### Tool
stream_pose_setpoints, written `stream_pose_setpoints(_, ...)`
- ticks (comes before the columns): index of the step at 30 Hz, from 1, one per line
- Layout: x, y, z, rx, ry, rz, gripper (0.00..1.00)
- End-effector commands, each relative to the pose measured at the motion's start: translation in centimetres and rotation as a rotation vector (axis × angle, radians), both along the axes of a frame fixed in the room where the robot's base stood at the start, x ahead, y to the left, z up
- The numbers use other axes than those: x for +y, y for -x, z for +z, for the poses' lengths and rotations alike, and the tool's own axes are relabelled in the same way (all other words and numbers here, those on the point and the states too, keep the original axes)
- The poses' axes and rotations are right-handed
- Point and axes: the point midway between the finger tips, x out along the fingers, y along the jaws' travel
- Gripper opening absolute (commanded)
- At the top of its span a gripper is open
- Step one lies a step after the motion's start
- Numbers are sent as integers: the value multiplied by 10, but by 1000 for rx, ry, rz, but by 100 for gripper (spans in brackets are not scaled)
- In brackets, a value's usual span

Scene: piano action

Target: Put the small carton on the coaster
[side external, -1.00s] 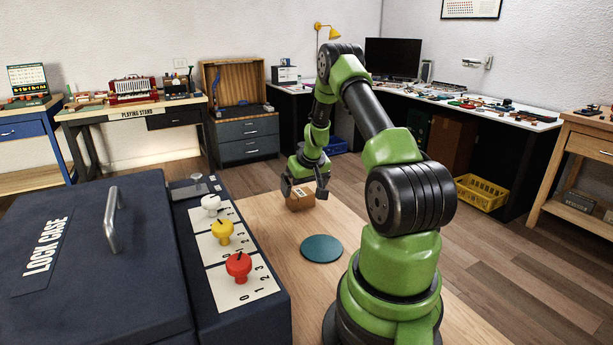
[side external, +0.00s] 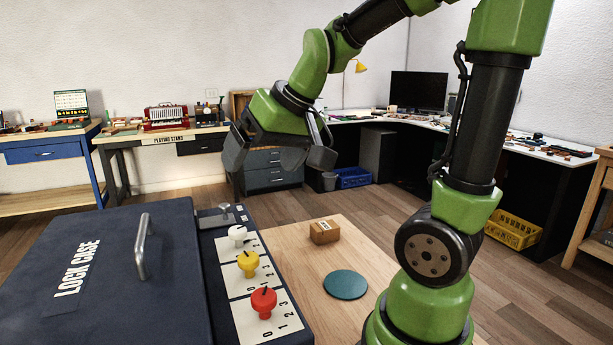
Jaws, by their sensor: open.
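The small brown carton (side external: 324,232) sits on the wooden table top, toward its far side. The round dark teal coaster (side external: 346,284) lies flat on the table, nearer the camera and a little right of the carton, with nothing on it. The two are apart, with bare wood between them. My gripper (side external: 282,172) is open and empty, raised well above the table, up and left of the carton in the picture. The carton and the coaster are both in plain sight.
A dark lock case (side external: 95,275) with a metal handle fills the left front. Its panel carries a white knob (side external: 238,234), a yellow knob (side external: 248,262) and a red knob (side external: 263,301) beside the table's left edge. The wood around the coaster (side external: 300,262) is clear.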

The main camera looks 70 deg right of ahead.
Motion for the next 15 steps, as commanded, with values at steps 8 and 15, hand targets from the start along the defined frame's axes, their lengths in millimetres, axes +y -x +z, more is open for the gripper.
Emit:
stream_pose_setpoints(8,77,80,15,-63,-85,142,100)
stream_pose_setpoints(15,87,100,11,-68,-111,168,100)
